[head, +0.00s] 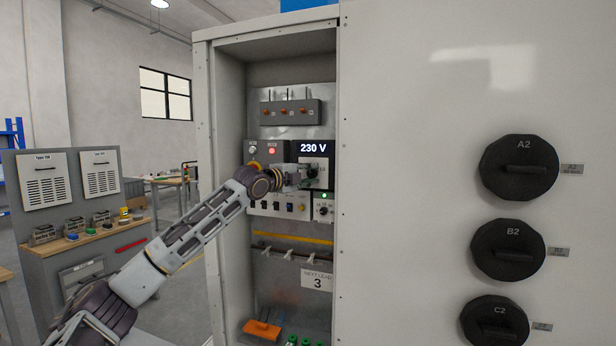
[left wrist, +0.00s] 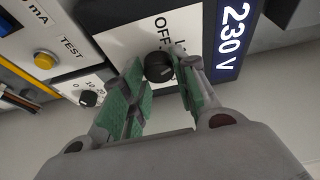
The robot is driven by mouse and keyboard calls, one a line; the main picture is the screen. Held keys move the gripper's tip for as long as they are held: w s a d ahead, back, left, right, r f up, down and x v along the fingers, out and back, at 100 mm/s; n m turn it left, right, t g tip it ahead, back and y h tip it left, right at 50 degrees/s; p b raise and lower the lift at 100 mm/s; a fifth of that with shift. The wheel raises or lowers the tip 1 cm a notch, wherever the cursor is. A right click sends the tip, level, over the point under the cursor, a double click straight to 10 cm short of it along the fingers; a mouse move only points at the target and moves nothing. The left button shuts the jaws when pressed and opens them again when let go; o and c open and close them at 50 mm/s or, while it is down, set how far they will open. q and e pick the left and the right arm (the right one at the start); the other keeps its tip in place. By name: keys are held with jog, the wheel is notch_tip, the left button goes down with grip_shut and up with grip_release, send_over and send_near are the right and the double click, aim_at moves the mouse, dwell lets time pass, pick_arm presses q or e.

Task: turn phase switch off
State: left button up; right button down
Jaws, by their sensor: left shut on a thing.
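The phase switch is a black round knob (left wrist: 158,67) on a white plate, with the word OFF printed beside it in the left wrist view. The 230 V display (head: 313,148) is right above this switch panel in the head view. My left gripper (head: 307,173) reaches into the open cabinet at the panel. Its green-padded fingers (left wrist: 159,84) stand on both sides of the knob and are shut on it. In the head view the gripper largely hides the knob. My right gripper is in neither view.
The cabinet (head: 272,60) has a side wall left of my arm and a large grey panel with black dials (head: 518,168) on the right. A row of small switches (head: 278,207) sits below my gripper. A workbench (head: 85,236) stands at the left.

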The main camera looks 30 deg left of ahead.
pick_arm(q)
jog(key=n, duration=0.1)
jog(key=n+t+b, duration=0.1)
jog(key=shift+f+n, duration=0.35)
jog(key=shift+n, duration=0.05)
jog(key=shift+d+n+t+b, duration=0.1)
jog(key=shift+n+t+b, duration=0.3)
jog(key=shift+n, duration=0.6)
jog(key=shift+f+n+t+b, duration=0.1)
jog(key=shift+n+t+b, duration=0.2)
jog(key=shift+n+b, duration=0.6)
jog(key=shift+n+t+y+b, duration=0.35)
jog(key=shift+n+y, duration=0.25)
jog(key=shift+n, duration=0.7)
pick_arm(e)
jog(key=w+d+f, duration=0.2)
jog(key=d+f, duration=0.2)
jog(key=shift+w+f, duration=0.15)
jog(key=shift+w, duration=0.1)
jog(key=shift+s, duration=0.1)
pick_arm(q)
jog(key=o, duration=1)
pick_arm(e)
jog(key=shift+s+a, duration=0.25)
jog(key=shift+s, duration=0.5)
